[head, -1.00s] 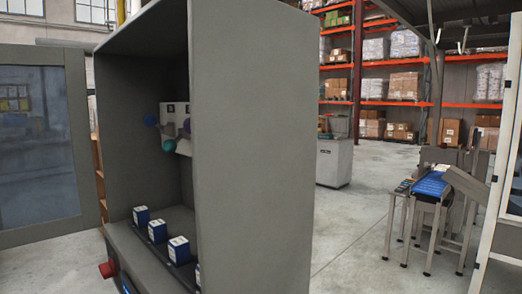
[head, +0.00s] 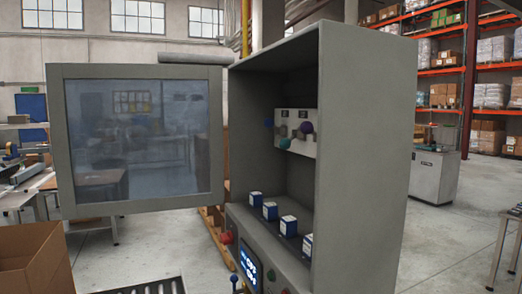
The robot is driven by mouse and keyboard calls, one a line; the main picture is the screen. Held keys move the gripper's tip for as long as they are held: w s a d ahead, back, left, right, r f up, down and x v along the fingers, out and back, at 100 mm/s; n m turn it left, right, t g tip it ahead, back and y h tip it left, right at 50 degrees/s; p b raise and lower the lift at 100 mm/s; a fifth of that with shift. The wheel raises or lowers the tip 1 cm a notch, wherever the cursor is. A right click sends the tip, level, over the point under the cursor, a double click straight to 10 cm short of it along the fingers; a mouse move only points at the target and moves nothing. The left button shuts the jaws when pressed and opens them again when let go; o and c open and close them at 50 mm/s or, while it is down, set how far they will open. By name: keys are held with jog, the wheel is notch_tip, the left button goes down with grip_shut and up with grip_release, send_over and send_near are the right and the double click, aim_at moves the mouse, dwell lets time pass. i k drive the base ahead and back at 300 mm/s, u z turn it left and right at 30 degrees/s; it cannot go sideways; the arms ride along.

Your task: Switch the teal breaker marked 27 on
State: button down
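A grey cabinet (head: 365,150) stands open right of the middle in the head view. My gripper is not in view.
The cabinet's glazed door (head: 138,140) is swung open to the left. Several blue-and-white boxes (head: 288,226) stand on the cabinet's lower ledge. A red button (head: 226,237) and a lit display (head: 252,268) are on its front. A cardboard box (head: 36,259) is at the lower left.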

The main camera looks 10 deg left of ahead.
aim_at(285, 144)
jog(key=z, duration=0.5)
jog(key=k, duration=1.45)
jog(key=u, duration=0.9)
jog(key=i, duration=1)
jog(key=u, duration=0.1)
